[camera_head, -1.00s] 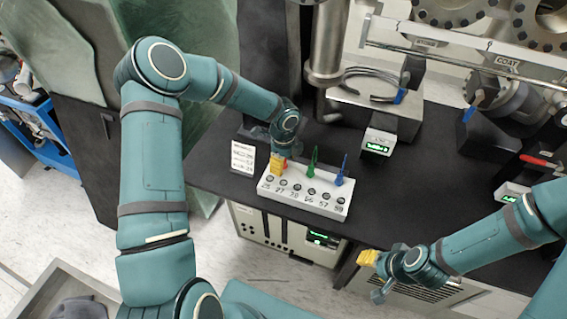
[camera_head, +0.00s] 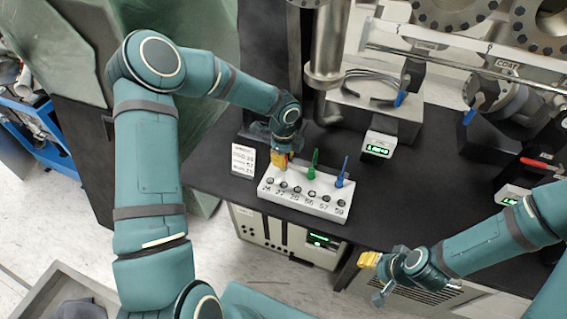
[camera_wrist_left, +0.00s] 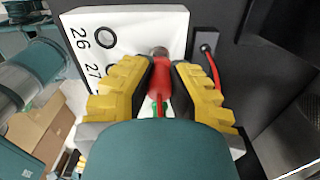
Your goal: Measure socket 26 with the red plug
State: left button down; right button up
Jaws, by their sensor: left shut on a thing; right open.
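A white socket block (camera_head: 300,207) with a front row of numbered holes stands on the black bench. Socket 26 (camera_head: 270,181) is at its left end; in the left wrist view its ring (camera_wrist_left: 104,38) is open and empty, to the left of the fingers. My left gripper (camera_head: 281,160) is over the block's back left part. It is shut on the red plug (camera_wrist_left: 160,78), held between the yellow finger pads. Whether the plug's tip sits in a hole or is clear of it I cannot tell. My right gripper (camera_head: 374,277) is open and empty in front of the bench.
A green plug (camera_head: 313,163) and a blue plug (camera_head: 343,170) stand in the block's back row. A label card (camera_head: 243,160) stands left of the block. A small green-lit display (camera_head: 378,146) stands behind it, by a grey box (camera_head: 378,115).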

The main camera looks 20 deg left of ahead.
pick_arm(q)
notch_tip(320, 180, up, 6)
jog(key=shift+r, duration=0.1)
jog(key=shift+s+a+r, duration=0.1)
jog(key=shift+s+r, duration=0.05)
jog(key=shift+s, duration=0.1)
jog(key=shift+s+a+f+b, duration=0.3)
jog(key=shift+s+f+b, duration=0.6)
jog(key=shift+f+b, duration=0.4)
jog(key=shift+s+a+f+b, duration=0.3)
jog(key=shift+s+f+b, duration=0.65)
jog(key=shift+b, duration=0.55)
jog(key=shift+s+a+f+b, duration=0.3)
jog(key=shift+s+f+b, duration=0.55)
jog(key=shift+f+b, duration=0.45)
jog(key=shift+r, duration=0.15)
jog(key=shift+f+b, duration=0.55)
jog(key=shift+f, duration=0.5)
jog(key=c, duration=1)
grip_release()
